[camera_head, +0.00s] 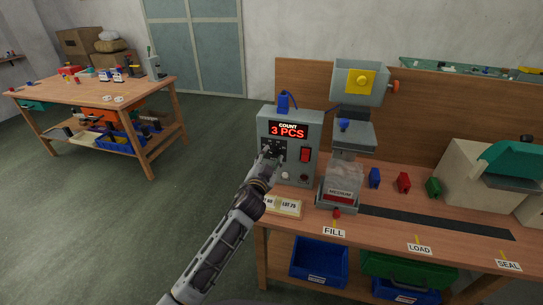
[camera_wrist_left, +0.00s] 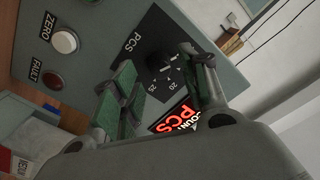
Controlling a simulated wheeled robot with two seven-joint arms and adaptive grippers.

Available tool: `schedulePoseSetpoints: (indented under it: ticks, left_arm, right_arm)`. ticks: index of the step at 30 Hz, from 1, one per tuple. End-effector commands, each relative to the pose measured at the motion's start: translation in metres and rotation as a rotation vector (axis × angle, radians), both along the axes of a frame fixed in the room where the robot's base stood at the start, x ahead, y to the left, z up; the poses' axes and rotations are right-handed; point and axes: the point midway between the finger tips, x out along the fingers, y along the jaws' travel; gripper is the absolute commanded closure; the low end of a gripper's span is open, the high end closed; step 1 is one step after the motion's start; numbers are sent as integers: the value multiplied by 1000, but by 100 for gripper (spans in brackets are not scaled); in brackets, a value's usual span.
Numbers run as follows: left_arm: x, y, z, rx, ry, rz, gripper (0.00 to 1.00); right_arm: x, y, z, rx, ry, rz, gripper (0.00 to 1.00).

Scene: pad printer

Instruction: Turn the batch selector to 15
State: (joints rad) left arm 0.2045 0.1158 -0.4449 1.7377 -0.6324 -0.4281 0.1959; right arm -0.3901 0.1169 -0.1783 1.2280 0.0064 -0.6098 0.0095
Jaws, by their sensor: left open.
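The batch selector is a dark round knob (camera_wrist_left: 158,62) on a black dial plate (camera_wrist_left: 146,38) marked PCS, with 20 and 25 legible in the left wrist view. Its pointer setting is not clear. It sits on the front of the grey counter box (camera_head: 264,122), whose red display (camera_head: 288,131) reads COUNT 3 PCS. My left gripper (camera_head: 269,160) is in front of the dial and partly covers it in the head view. In the wrist view its open fingers (camera_wrist_left: 160,72) are on either side of the knob; contact cannot be told. My right gripper is out of view.
A red switch (camera_head: 304,155) is right of the dial. A white ZERO button (camera_wrist_left: 65,41) and red FAULT lamp (camera_wrist_left: 53,80) are on the same panel. A hopper (camera_head: 345,93) and a filling station stand to the right, and a card (camera_head: 284,207) lies below the box.

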Motion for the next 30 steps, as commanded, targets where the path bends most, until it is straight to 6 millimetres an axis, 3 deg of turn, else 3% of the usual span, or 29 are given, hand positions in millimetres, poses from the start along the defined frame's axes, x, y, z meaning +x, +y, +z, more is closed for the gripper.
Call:
schedulePoseSetpoints:
  ticks: [9, 22, 30]
  left_arm:
    - [20, -3, 0, 1, 1, 1, 56]
    - [23, -4, 0, 1, 1, 1, 56]
    - [23, -4, 0, 1, 1, 1, 91]
  right_arm:
    - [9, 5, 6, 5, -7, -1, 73]
    - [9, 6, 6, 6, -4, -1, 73]
    - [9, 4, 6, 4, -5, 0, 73]
